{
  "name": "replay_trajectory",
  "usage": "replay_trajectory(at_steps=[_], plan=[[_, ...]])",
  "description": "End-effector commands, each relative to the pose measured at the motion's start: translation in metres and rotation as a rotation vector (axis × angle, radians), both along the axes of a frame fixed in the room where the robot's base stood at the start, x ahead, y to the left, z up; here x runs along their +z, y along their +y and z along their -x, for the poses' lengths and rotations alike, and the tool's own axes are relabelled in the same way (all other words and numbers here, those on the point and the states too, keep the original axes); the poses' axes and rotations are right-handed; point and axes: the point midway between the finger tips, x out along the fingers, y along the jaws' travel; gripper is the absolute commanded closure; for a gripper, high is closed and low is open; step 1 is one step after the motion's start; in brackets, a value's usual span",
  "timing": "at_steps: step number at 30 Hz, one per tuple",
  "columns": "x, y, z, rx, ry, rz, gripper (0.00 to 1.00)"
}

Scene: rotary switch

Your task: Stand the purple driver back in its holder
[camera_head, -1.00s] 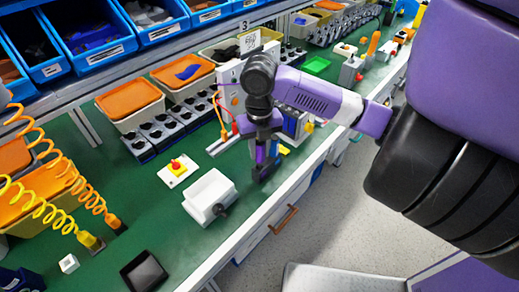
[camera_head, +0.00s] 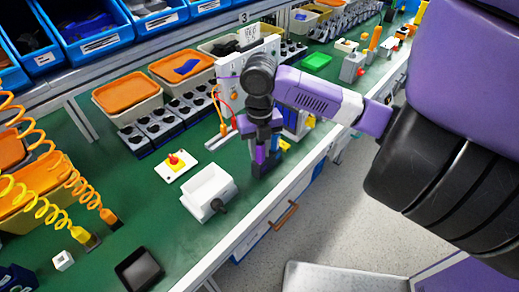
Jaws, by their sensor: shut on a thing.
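My gripper (camera_head: 264,163) points down over the green bench, near its front edge. It is shut on the purple driver (camera_head: 261,153), which shows as a narrow purple strip between dark parts. The driver looks about upright; its lower end is hidden. Dark shapes at the bottom of the gripper blend together, so I cannot tell whether the holder is among them. I cannot make out the holder for certain anywhere. The white box with a black knob (camera_head: 205,192) stands on the bench to the left of my gripper.
A white plate with a red button (camera_head: 175,161) lies left of my gripper. A panel with red and orange leads (camera_head: 231,92) stands behind it. Orange-topped bins (camera_head: 128,94) and dark socket blocks (camera_head: 150,127) line the back. A black tray (camera_head: 139,270) lies at the front left.

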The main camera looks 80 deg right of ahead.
Motion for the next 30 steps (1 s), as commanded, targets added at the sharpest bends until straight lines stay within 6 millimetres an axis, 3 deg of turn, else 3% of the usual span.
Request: replay_trajectory(at_steps=[7,8,11,22,30], plan=[[-0.008,0.000,0.000,0.000,0.000,0.000,1.00],[-0.006,0.000,0.000,0.000,0.000,0.000,0.69],[-0.006,0.000,0.000,0.000,0.000,0.000,0.50],[-0.002,0.000,0.000,0.000,-0.001,0.000,0.50],[0.037,0.000,-0.001,0.002,-0.001,0.003,0.50]])
